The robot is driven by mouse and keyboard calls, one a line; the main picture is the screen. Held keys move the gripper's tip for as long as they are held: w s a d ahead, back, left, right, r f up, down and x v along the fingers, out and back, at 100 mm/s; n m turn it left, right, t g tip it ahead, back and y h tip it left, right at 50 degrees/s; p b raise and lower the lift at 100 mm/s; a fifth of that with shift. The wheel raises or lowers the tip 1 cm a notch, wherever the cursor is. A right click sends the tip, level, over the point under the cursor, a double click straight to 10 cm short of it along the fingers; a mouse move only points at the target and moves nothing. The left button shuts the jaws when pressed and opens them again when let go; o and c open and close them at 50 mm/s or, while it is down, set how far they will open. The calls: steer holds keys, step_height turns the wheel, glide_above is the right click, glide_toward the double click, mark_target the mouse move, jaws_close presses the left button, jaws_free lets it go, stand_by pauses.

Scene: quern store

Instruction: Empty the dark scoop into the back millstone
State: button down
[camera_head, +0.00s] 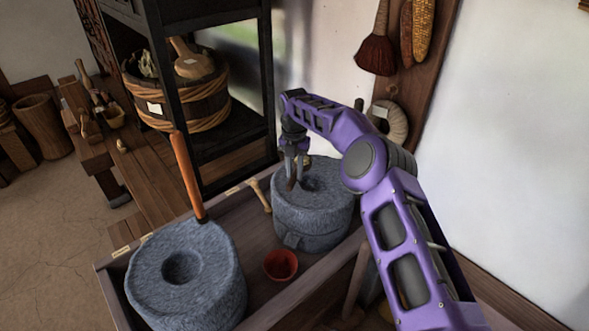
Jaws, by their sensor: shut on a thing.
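The back millstone (312,215) is a grey round stone with a hollow in its top, standing in the far part of a wooden trough. My gripper (292,176) points down over the left part of its top. It is shut on a small dark thing (291,184), which looks like the dark scoop. The scoop's bowl and its contents are too small and too hidden to make out, and I cannot tell whether it touches the stone. A small brown thing (307,162) shows just behind the gripper.
The front millstone (141,275) has an upright orange-brown handle (187,175). A red bowl (281,265) and a small wooden peg (261,196) are in the trough (256,323) between the stones. A dark shelf with a basket (180,102) stands behind left; a white wall is right.

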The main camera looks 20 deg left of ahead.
mark_target(296, 180)
steer(key=shift+f+b, duration=0.85)
steer(key=shift+f, duration=1.05)
steer(key=shift+d+y, duration=0.35)
steer(key=shift+y, duration=0.45)
steer(key=shift+a+r, duration=0.1)
steer(key=shift+a, duration=0.2)
steer(key=shift+a+h, duration=0.15)
steer(key=shift+h, duration=0.55)
steer(key=shift+d+y+b, duration=0.3)
steer(key=shift+y, duration=0.2)
steer(key=shift+r+y, duration=0.1)
steer(key=shift+y, duration=0.3)
